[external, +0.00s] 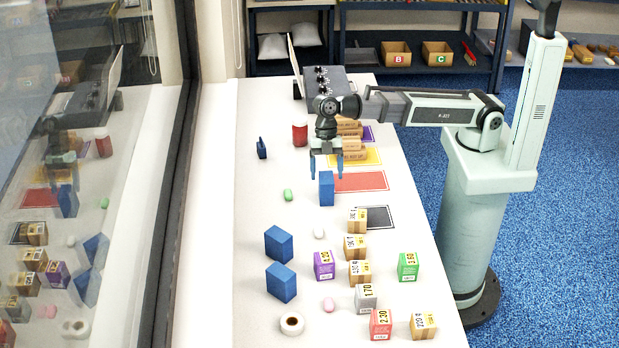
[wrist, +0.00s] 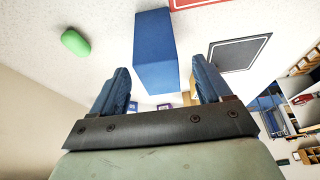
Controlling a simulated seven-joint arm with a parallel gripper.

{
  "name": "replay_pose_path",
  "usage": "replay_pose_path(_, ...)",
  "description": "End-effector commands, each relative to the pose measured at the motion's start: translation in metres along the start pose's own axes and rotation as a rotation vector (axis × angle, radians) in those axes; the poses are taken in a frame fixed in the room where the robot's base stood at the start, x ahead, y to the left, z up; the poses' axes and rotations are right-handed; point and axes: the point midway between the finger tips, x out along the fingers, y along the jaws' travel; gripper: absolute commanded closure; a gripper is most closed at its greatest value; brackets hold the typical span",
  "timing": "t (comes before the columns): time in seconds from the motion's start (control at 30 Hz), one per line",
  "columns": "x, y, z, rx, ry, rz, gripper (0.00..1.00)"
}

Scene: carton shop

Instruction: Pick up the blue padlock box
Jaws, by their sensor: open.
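Three blue boxes stand on the white table. One upright blue box (external: 326,189) is directly below my gripper (external: 327,172). The other two, a blue box (external: 279,244) and another blue box (external: 281,283), stand nearer the camera on the left. No padlock marking can be made out on any of them. In the wrist view my gripper (wrist: 161,68) is open, and the near blue box (wrist: 155,50) shows between and beyond the fingertips. The fingers are not closed on it; whether they touch it I cannot tell.
A green soap-like piece (external: 288,195) lies left of the near box. A red mat (external: 360,181) and a dark mat (external: 377,217) lie to its right. Several small priced cartons, including a purple one (external: 324,265), and a tape roll (external: 292,323) stand towards the front.

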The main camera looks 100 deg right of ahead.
Motion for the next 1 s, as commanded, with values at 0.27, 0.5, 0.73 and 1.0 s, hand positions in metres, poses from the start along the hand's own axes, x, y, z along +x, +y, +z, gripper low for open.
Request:
replay_pose_path(0.27, 0.011, 0.0, 0.001, 0.0, -0.001, -0.002, 0.22)
replay_pose_path(0.5, 0.038, 0.001, 0.002, 0.0, 0.0, -0.001, 0.22)
replay_pose_path(0.73, 0.053, 0.001, 0.002, 0.0, 0.002, 0.001, 0.22)
replay_pose_path(1.0, 0.053, 0.001, 0.002, 0.001, 0.002, 0.002, 0.31)
